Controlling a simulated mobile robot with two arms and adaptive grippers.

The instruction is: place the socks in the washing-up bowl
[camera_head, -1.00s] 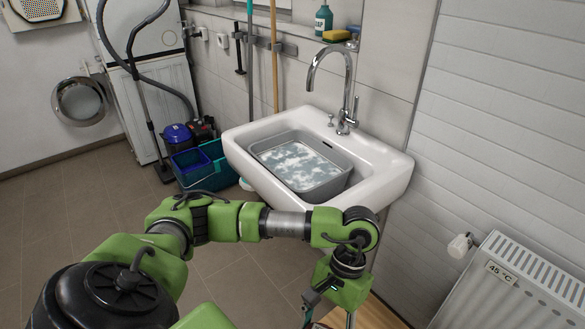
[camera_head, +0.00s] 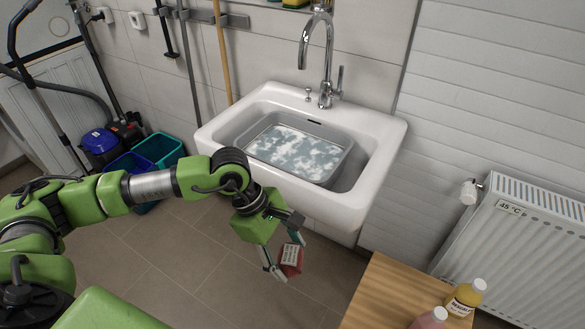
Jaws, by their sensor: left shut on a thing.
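The grey washing-up bowl (camera_head: 337,169) sits inside the white sink (camera_head: 376,150), holding water with foam on it. My left gripper (camera_head: 284,263) is in front of the sink and lower than its rim. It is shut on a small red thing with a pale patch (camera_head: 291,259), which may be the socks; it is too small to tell. No other socks show. My right gripper is not in view.
A chrome tap (camera_head: 327,60) stands behind the bowl. A wooden surface (camera_head: 378,292) with a yellow bottle (camera_head: 465,297) and a pink bottle (camera_head: 430,318) is at the lower right, beside a radiator (camera_head: 510,240). Blue and green buckets (camera_head: 160,149) stand on the floor at left.

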